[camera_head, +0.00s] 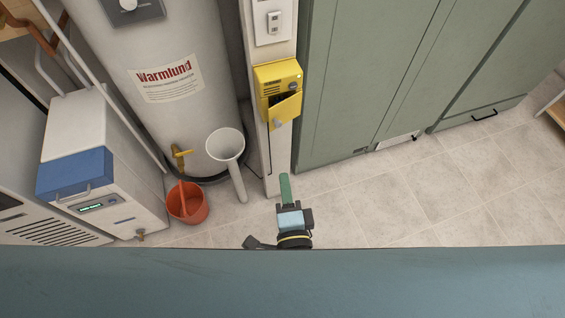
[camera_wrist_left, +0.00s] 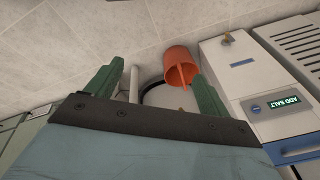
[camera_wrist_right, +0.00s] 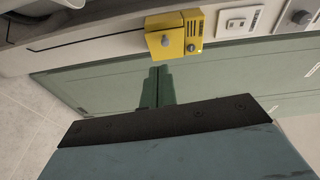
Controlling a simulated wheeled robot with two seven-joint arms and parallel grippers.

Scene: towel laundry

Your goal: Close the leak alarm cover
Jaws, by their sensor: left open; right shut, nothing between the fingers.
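The yellow leak alarm (camera_head: 278,72) is fixed to a pale post in the head view. Its cover (camera_head: 287,109), with a grey knob, hangs tilted at the lower part, and a dark gap shows above it, so it stands partly open. The alarm also shows in the right wrist view (camera_wrist_right: 192,30). My right gripper (camera_head: 284,177) is shut and empty, below the alarm and apart from it; its closed green fingers also show in the right wrist view (camera_wrist_right: 158,70). My left gripper (camera_wrist_left: 152,72) is open and empty in the left wrist view, pointing toward the floor area.
A water heater (camera_head: 195,110) stands left of the post, with an orange bucket (camera_head: 187,203) and a grey funnel-topped pipe (camera_head: 226,146) before it. A white unit with a blue lid (camera_head: 75,172) stands farther left. Green cabinets (camera_head: 350,90) stand right. The tiled floor at right is clear.

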